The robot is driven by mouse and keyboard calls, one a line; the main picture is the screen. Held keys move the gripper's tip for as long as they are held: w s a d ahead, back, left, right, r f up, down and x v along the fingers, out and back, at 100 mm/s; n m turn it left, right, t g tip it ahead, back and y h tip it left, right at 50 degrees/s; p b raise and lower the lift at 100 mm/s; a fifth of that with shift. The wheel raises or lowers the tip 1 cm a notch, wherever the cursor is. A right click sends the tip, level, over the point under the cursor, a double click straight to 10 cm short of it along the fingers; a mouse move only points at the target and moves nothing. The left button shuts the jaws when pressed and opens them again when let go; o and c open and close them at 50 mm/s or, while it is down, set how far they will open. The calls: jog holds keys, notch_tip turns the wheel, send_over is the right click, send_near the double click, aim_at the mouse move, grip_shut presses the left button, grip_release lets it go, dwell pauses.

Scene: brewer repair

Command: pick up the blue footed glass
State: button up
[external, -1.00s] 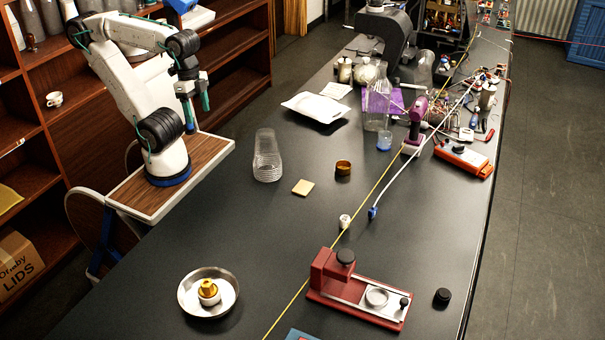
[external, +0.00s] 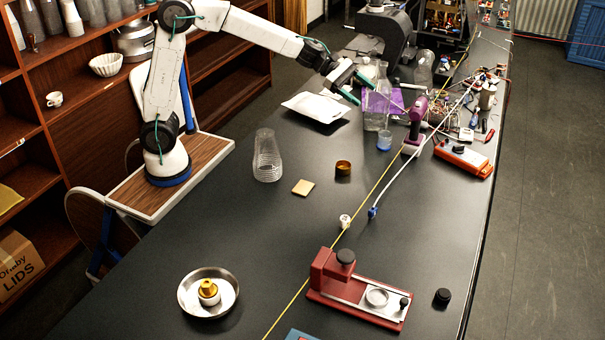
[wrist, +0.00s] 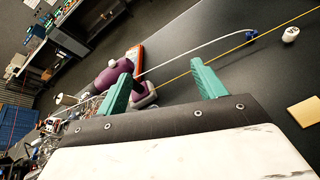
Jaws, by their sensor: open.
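The blue footed glass (external: 384,140) is small and translucent. In the external view it stands on the dark bench, just in front of a clear flask (external: 376,115) and left of the purple drill-like tool (external: 416,120). My gripper (external: 358,88) is open and empty, with teal fingers apart. It is above the bench, up and to the left of the glass, and clear of it. In the wrist view the open fingers of my gripper (wrist: 160,70) point across the bench, and I cannot make out the glass there.
A purple translucent sheet (external: 381,101) and a white tray (external: 316,107) lie close to my gripper. An orange case (external: 463,158) is right of the glass. A yellow line (external: 371,197) and a white cable (external: 408,162) cross the bench. Stacked clear cups (external: 267,158) stand left.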

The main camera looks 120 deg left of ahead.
jog(key=w+a+f+n+y, duration=0.1)
jog(key=a+f+n, duration=0.15)
jog(key=a, duration=0.25)
jog(key=a+f+n+y, duration=0.1)
jog(key=a+n+y, duration=0.1)
jog(key=a+n, duration=0.3)
jog(key=m, duration=0.2)
send_near(390, 141)
jog(key=shift+w+a+f+n, duration=0.2)
jog(key=shift+w+f, duration=0.1)
jog(key=shift+f, duration=0.2)
jog(key=shift+w+a+f+n, duration=0.15)
jog(key=shift+w+f, duration=0.15)
jog(key=shift+f, duration=0.2)
jog(key=shift+w+f, duration=0.2)
jog(key=shift+w, duration=0.05)
jog(key=x, duration=0.7)
jog(key=shift+w+a+r, duration=0.2)
jog(key=shift+a+r, duration=0.15)
jog(key=c, duration=1.1)
